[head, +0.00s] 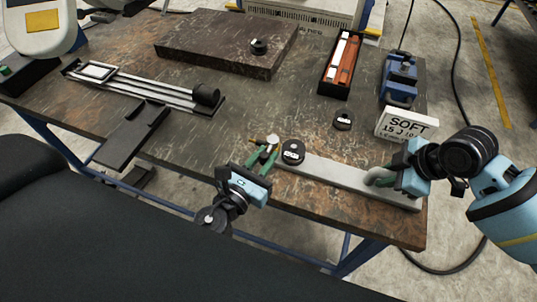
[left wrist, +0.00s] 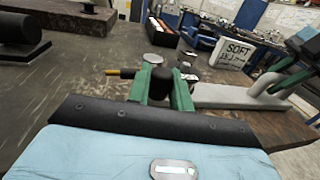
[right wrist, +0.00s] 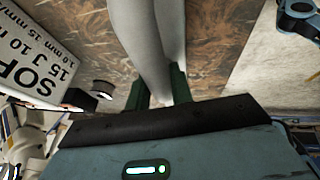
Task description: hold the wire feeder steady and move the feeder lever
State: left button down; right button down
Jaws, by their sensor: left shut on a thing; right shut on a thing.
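The wire feeder (head: 325,170) is a long pale grey bar along the table's front edge. A brass tip (head: 254,142) and a black round part (head: 292,152) are at its left end. My left gripper (head: 264,157) is shut at this end; in the left wrist view a dark rounded piece (left wrist: 164,88) of the feeder is between its green fingers. The feeder lever (head: 376,174) looks like a curved grey handle at the right end. My right gripper (head: 391,181) is shut on it; in the right wrist view the grey lever (right wrist: 147,50) runs down between the fingers, which partly hide it.
A white sign reading SOFT (head: 405,126) and a blue device (head: 399,78) stand behind my right gripper. A red and white item lies in a black tray (head: 328,88). A dark slab (head: 225,42) and a rail fixture (head: 145,88) are further left. The table's middle is mostly clear.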

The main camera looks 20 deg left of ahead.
pick_arm(q)
jog(key=shift+w+d+r+n+y, duration=0.1)
jog(key=shift+d+n+y, duration=0.35)
jog(key=shift+n+y, duration=0.55)
jog(key=shift+w+d+r+n+y, duration=0.1)
jog(key=shift+d+n+y, duration=0.45)
jog(key=shift+y, duration=0.85)
jog(key=c, duration=1.3)
grip_release()
jog(key=shift+s, duration=0.1)
jog(key=shift+a+f, duration=0.1)
jog(key=s, duration=0.7)
jog(key=shift+s+d, duration=0.2)
jog(key=shift+d, duration=0.25)
jog(key=shift+s, duration=0.1)
